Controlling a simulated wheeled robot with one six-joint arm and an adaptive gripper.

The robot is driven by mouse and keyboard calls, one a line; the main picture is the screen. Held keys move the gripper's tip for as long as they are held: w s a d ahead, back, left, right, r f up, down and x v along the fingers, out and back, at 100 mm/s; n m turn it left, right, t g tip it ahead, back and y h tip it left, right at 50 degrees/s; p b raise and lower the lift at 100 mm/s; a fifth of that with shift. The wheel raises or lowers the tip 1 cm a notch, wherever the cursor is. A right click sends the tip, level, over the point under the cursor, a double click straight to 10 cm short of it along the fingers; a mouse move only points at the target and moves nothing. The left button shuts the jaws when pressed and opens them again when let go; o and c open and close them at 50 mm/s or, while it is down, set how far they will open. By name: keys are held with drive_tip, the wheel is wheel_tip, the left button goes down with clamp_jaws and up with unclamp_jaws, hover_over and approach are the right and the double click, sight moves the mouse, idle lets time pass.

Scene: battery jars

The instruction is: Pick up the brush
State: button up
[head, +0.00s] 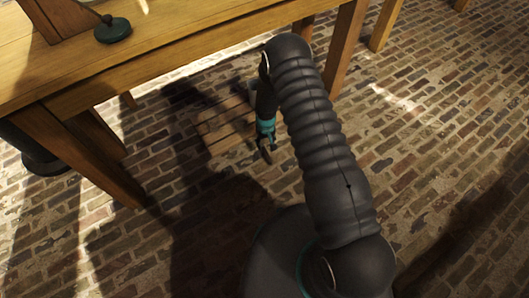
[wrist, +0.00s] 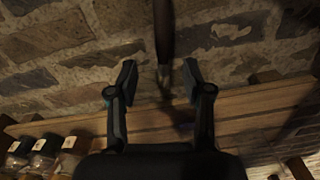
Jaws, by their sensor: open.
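My gripper (wrist: 158,77) is open in the wrist view, its two fingers spread apart. A dark, narrow upright rod (wrist: 163,28), which may be the brush's handle, runs from the top edge down between the fingertips. It does not visibly touch either finger. I cannot make out bristles, so I cannot be sure it is the brush. In the head view my gripper (head: 266,150) hangs below the arm, in front of a low slatted wooden piece. No brush is clearly visible there.
A wooden table (head: 160,52) crosses the upper left, with a dark green round knobbed object (head: 113,30) on it. A slatted wooden piece (head: 222,122) is low by the brick floor (head: 440,120). Several small jars (wrist: 42,146) show at the wrist view's lower left. Floor at right is clear.

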sight(265, 151)
drive_tip(key=shift+s+a+f, duration=0.1)
drive_tip(key=shift+s+f, duration=0.05)
drive_tip(key=shift+f, duration=1.2)
drive_tip(key=shift+s+a+f, duration=0.1)
drive_tip(key=shift+s+f, duration=0.05)
drive_tip(key=shift+f, duration=1.2)
clamp_jaws()
